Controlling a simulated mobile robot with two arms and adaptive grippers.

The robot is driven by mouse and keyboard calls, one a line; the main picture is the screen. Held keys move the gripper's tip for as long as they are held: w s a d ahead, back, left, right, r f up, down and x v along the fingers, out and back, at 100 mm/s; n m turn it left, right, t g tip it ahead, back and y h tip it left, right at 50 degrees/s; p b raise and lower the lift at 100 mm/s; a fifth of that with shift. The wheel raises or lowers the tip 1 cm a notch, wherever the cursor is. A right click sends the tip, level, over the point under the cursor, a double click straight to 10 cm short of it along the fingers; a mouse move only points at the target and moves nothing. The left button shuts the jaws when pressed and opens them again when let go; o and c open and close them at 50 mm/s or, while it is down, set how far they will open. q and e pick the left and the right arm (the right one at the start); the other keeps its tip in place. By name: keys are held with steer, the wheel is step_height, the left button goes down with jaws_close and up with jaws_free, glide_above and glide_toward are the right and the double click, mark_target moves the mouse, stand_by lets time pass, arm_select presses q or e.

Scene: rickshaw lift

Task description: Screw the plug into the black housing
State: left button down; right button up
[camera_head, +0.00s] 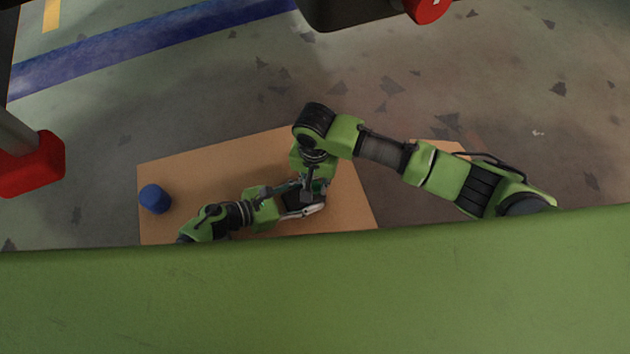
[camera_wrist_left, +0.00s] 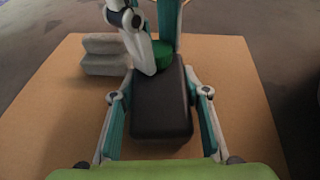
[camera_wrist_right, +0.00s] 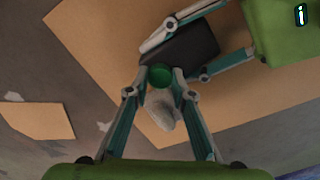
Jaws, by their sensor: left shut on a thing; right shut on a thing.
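The black housing (camera_wrist_left: 162,105) lies between the fingers of my left gripper (camera_wrist_left: 160,92), which is shut on it. The housing (camera_wrist_right: 188,48) also shows in the right wrist view, with the left gripper's fingers along its sides. The plug is green and round (camera_wrist_right: 160,75). It sits between the fingertips of my right gripper (camera_wrist_right: 161,79), which is shut on it. In the left wrist view the plug (camera_wrist_left: 162,54) is at the far end of the housing, partly hidden by a right finger. I cannot tell whether it is threaded in. In the head view both grippers meet over the board.
A brown board (camera_head: 220,165) lies under both grippers. A blue cylinder (camera_head: 155,199) stands at its left side. A grey stepped block (camera_wrist_left: 104,54) lies beyond the housing at left. A smaller brown board (camera_wrist_right: 40,121) lies apart on the floor.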

steer(key=m, duration=0.6)
steer(key=shift+s+a+m, duration=0.1)
steer(key=shift+a+m, duration=0.1)
steer(key=shift+m, duration=0.1)
steer(key=m, duration=0.4)
steer(key=shift+d+m, duration=0.15)
steer(key=shift+m, duration=0.85)
steer(key=o, duration=0.7)
steer(key=shift+c, duration=0.2)
